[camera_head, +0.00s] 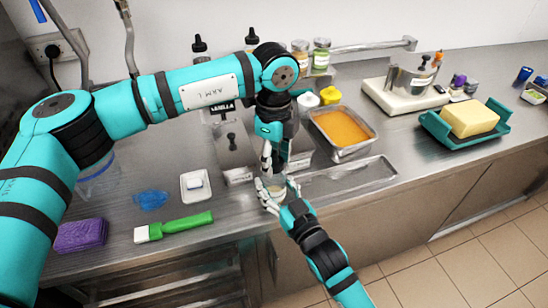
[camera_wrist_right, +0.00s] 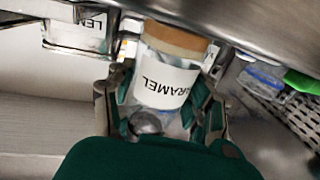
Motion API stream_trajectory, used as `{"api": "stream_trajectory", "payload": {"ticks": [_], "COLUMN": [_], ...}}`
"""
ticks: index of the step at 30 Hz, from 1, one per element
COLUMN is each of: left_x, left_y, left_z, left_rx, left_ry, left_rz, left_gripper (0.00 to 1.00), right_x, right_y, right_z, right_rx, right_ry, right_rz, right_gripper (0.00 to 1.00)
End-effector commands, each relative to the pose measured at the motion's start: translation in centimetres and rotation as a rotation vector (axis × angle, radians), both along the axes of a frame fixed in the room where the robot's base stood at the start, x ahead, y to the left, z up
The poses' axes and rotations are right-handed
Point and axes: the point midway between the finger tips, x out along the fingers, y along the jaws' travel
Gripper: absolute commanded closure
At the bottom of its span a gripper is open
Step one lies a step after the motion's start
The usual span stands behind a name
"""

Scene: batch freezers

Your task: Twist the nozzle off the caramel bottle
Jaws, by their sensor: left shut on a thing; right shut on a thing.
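The caramel bottle (camera_wrist_right: 165,83) is clear, with tan contents and a white CARAMEL label that reads upside down in the right wrist view. My right gripper (camera_wrist_right: 160,108) is shut around its body. In the head view, my right gripper (camera_head: 272,192) holds the bottle (camera_head: 278,191) just off the counter's front edge. My left gripper (camera_head: 270,172) points down directly above and is shut at the bottle's top end, on the nozzle as far as I can tell. The fingers hide the nozzle, so I cannot tell whether it is still seated.
A metal tray (camera_head: 372,183) and a pan of orange filling (camera_head: 371,140) lie right of the grippers. A green-handled brush (camera_head: 182,225), white dish (camera_head: 205,193) and purple sponge (camera_head: 80,236) lie left. A butter block (camera_head: 469,118) sits farther right.

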Motion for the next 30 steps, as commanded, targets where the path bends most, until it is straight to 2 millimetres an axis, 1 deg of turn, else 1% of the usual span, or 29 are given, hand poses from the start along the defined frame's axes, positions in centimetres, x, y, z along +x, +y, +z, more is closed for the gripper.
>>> {"api": "stream_trajectory", "payload": {"ticks": [15,27,30], "left_x": [0.1,0.0,0.1], "left_y": [0.0,0.0,0.0], "left_z": [1.9,2.1,2.6], "left_rx": [0.0,0.0,-0.001], "left_ry": [-0.002,-0.001,-0.002], "left_rz": [0.0,0.0,0.0], "left_gripper": [0.97,0.97,0.97], "right_x": [0.0,0.0,0.0], "right_y": [0.0,0.0,0.0], "right_z": [-0.1,-0.1,0.0], "right_rx": [-0.001,0.0,0.0], "right_ry": [0.002,0.001,0.001], "right_rz": [0.0,0.0,0.0], "right_gripper": [1.0,1.0,1.0]}}
